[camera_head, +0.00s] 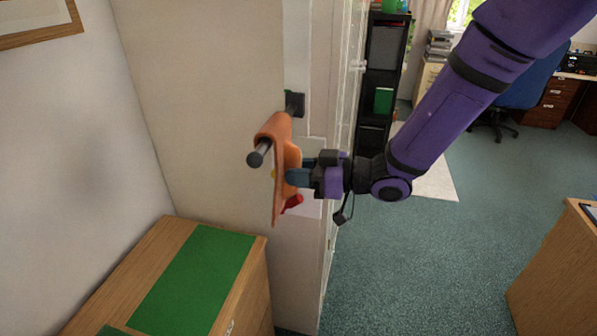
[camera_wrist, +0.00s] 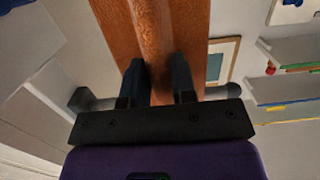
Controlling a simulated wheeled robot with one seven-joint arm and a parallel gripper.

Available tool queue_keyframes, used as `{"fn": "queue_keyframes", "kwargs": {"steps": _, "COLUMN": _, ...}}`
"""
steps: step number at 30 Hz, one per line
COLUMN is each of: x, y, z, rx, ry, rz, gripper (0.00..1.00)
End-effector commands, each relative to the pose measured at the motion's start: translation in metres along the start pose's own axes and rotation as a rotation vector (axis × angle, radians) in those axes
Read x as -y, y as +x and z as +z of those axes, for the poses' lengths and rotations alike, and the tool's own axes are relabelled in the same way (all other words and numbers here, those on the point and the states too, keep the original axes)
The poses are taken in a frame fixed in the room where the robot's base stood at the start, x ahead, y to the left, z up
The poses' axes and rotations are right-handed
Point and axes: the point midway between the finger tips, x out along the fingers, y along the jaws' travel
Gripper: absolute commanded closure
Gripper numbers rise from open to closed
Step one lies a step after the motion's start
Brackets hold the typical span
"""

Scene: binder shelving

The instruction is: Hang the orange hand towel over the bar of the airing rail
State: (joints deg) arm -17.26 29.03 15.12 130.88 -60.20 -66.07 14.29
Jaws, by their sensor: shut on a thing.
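The orange hand towel (camera_head: 281,165) is draped over the dark bar of the airing rail (camera_head: 257,156). It hangs down on the side facing my gripper; the far side is mostly hidden. The bar's free end sticks out of the towel towards the camera, and its other end meets a black wall mount (camera_head: 296,104). My gripper (camera_head: 295,177) is at the towel's right side, below the bar, shut on the hanging cloth. In the wrist view the fingers (camera_wrist: 160,82) pinch a fold of the towel (camera_wrist: 110,18), and parts of the rail (camera_wrist: 80,99) show on both sides.
A wooden cabinet with a green top panel (camera_head: 195,278) stands below left of the rail. A red object (camera_head: 292,203) shows just under the towel. A dark shelf unit (camera_head: 382,75) stands behind. Open carpet (camera_head: 420,270) lies to the right, with a wooden desk (camera_head: 565,265) at the edge.

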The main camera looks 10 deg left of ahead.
Motion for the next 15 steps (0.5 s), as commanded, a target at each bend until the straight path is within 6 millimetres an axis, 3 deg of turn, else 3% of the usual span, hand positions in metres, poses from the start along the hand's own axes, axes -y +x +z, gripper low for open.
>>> {"fn": "queue_keyframes", "kwargs": {"steps": 15, "x": 0.0001, "y": 0.0006, "z": 0.0046, "rx": 0.0, "ry": 0.0, "rz": 0.0, "gripper": 1.0}}
